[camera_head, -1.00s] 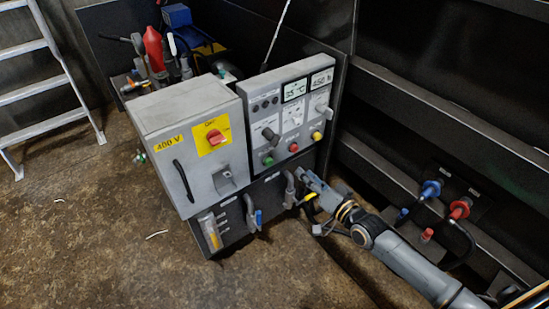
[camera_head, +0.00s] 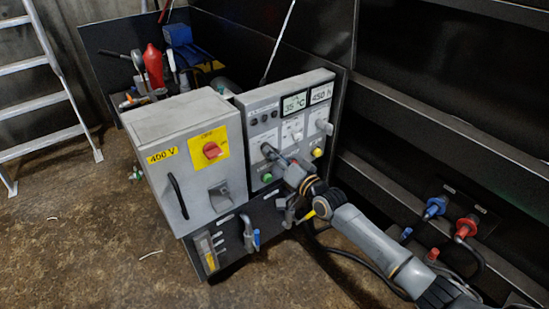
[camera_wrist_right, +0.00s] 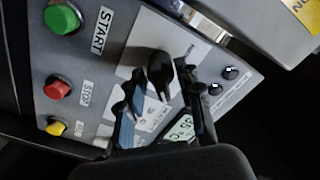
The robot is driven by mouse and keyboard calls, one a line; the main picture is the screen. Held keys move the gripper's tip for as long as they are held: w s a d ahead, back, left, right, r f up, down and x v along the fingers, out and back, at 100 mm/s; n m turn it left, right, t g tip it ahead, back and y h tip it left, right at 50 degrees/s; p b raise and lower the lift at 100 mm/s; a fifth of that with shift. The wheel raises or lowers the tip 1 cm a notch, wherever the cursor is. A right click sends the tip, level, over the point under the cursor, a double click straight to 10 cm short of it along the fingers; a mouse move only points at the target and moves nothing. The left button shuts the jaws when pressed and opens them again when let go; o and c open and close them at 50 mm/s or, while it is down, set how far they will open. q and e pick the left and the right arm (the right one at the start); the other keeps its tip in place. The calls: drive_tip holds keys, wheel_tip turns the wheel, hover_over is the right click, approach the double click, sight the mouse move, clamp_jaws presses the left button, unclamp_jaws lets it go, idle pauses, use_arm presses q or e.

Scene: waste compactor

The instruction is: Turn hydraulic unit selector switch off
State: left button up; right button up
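The hydraulic unit's grey control panel (camera_head: 290,112) stands beside the grey 400 V box. Its black selector switch (camera_wrist_right: 160,70) shows in the right wrist view between the two fingertips of my right gripper (camera_wrist_right: 157,90). The fingers are open, with a gap on each side of the knob; I cannot tell whether either one touches it. In the head view my right gripper (camera_head: 272,153) is at the panel face and largely covers the switch. My left gripper is in neither view.
The green start button (camera_wrist_right: 61,18), red stop button (camera_wrist_right: 57,87) and yellow button (camera_wrist_right: 56,127) sit near the switch. A red rotary switch (camera_head: 212,150) is on the 400 V box. Blue (camera_head: 434,208) and red (camera_head: 465,228) couplings are on the right wall.

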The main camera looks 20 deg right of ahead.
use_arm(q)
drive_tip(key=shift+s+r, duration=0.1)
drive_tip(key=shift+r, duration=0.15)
use_arm(e)
drive_tip(key=shift+w+a, duration=0.1)
drive_tip(key=shift+w, duration=0.15)
clamp_jaws()
drive_tip(key=shift+n, duration=0.3)
drive_tip(key=n+p, duration=0.2)
drive_tip(key=n, duration=0.4)
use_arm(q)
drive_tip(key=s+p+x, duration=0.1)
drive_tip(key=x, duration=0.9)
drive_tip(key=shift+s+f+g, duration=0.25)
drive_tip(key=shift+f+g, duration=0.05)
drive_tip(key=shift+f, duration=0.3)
use_arm(e)
drive_tip(key=shift+n, duration=1.2)
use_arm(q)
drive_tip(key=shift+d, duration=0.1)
